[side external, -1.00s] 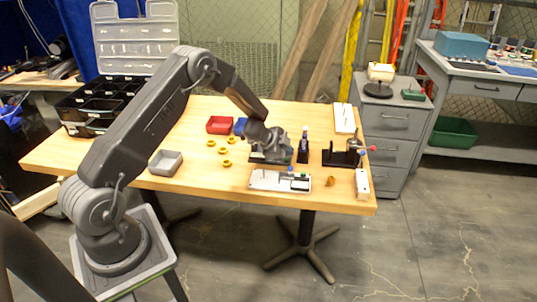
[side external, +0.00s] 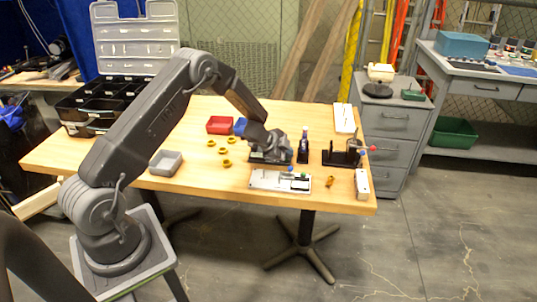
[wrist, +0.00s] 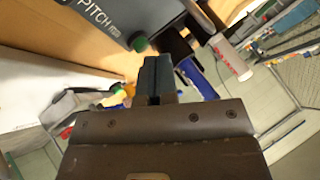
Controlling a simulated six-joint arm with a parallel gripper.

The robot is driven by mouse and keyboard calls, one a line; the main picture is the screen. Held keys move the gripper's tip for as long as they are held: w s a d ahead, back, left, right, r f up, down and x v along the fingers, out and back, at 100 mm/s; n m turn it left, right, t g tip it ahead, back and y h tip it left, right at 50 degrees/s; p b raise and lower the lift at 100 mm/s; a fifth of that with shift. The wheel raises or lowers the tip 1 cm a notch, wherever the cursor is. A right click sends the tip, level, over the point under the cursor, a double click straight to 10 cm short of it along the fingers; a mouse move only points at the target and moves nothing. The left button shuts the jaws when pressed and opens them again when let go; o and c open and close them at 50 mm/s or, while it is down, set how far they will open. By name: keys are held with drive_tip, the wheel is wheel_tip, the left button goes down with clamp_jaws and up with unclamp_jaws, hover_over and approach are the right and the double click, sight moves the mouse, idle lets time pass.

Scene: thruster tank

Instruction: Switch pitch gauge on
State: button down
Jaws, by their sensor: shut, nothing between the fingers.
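The pitch gauge (wrist: 90,14) is a dark grey box lettered "PITCH" at the top left of the wrist view. A green knob or button (wrist: 139,44) sits at its near corner. My gripper (wrist: 157,62) is shut and empty, with its tips just below and right of the green part in the picture. I cannot tell whether they touch it. In the side view my gripper (side external: 276,140) is low over the dark gear at the back centre right of the table, and the arm largely hides the gauge there.
A white panel with coloured knobs (side external: 280,182) lies in front. A dark upright stand (side external: 303,150) and a black fixture with a red-tipped rod (side external: 343,157) stand to the right.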

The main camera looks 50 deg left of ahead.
sight(287, 160)
drive_tip(key=shift+f, duration=0.2)
idle(0.4)
drive_tip(key=shift+r, duration=0.65)
drive_tip(key=shift+r, duration=0.1)
drive_tip(key=shift+r, duration=2.95)
